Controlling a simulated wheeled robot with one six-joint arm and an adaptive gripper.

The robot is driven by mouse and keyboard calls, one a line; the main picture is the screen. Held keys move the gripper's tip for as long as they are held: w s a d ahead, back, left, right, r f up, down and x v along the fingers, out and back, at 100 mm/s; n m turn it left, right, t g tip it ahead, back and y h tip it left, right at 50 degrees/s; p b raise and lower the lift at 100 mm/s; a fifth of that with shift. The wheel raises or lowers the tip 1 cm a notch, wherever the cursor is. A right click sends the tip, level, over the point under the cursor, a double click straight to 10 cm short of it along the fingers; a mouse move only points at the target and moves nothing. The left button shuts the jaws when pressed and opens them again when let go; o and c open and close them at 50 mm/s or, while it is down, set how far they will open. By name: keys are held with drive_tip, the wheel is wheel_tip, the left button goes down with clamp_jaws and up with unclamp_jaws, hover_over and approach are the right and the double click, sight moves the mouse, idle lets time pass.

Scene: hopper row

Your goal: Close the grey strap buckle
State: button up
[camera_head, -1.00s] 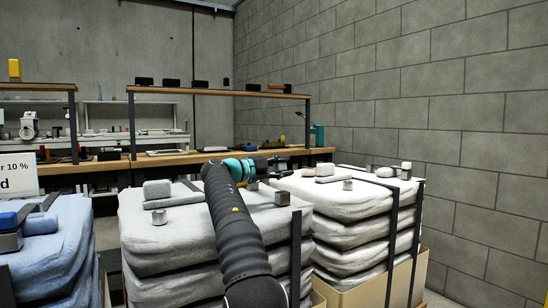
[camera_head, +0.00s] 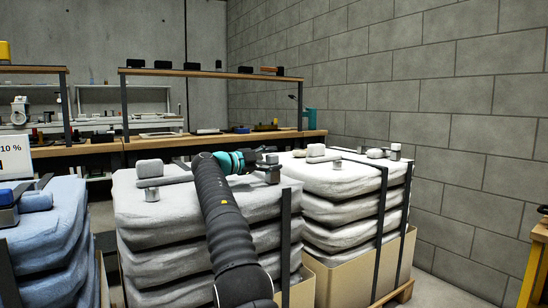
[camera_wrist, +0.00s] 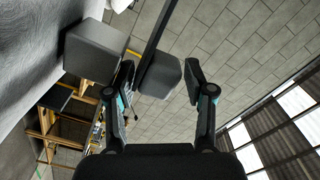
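My gripper (camera_wrist: 160,82) is open, its two dark fingers apart. In the wrist view a grey block (camera_wrist: 160,75) at the end of a dark strap shows between the fingertips; I cannot tell whether either finger touches it. A larger grey block (camera_wrist: 95,50) is to its left, close by the left finger. In the head view my gripper (camera_head: 262,158) is at the right rear of the middle grey bag stack (camera_head: 165,228), beside a small metallic grey piece (camera_head: 272,176). A rounded grey block (camera_head: 150,168) is at that stack's left. My arm hides part of the strap.
A blue bag stack (camera_head: 60,240) stands left and a paler strapped stack (camera_head: 335,180) in a carton stands right, with little room between. Behind are workbenches (camera_head: 170,142) with a shelf (camera_head: 215,72). A block wall (camera_head: 410,70) bounds the right side.

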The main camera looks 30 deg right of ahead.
drive_tip(key=shift+s+d+r, duration=0.3)
drive_tip(key=a, duration=0.8)
drive_tip(key=s+a, duration=0.1)
drive_tip(key=a, duration=0.3)
idle(0.3)
drive_tip(key=shift+s+d+r+n, duration=0.1)
drive_tip(key=shift+s+r+n, duration=0.2)
drive_tip(key=shift+n, duration=0.1)
drive_tip(key=s+a+f+n+t+y+p, duration=0.1)
drive_tip(key=s+n+t+y+p, duration=0.1)
drive_tip(key=s+n+y, duration=0.4)
drive_tip(key=s+a+n+t+y+p, duration=0.1)
drive_tip(key=s+a+n+y+p, duration=0.15)
drive_tip(key=s+n, duration=0.75)
drive_tip(key=s+a+f+n+y+p, duration=0.1)
drive_tip(key=s+a+f+n+y, duration=0.2)
drive_tip(key=s+f, duration=0.3)
drive_tip(key=s+a+f+n+y+p, duration=0.2)
drive_tip(key=s+a+f+n, duration=0.3)
drive_tip(key=s, duration=0.9)
drive_tip(key=s+a+f+n+y+p, duration=0.1)
drive_tip(key=s+a+f+n+y, duration=0.2)
drive_tip(key=s+f, duration=0.4)
drive_tip(key=s+a+y, duration=0.1)
drive_tip(key=s, duration=0.3)
drive_tip(key=shift+a+n+t+p, duration=0.35)
drive_tip(key=shift+n+t+p, duration=0.05)
drive_tip(key=shift+w+y, duration=0.1)
drive_tip(key=shift+y, duration=0.15)
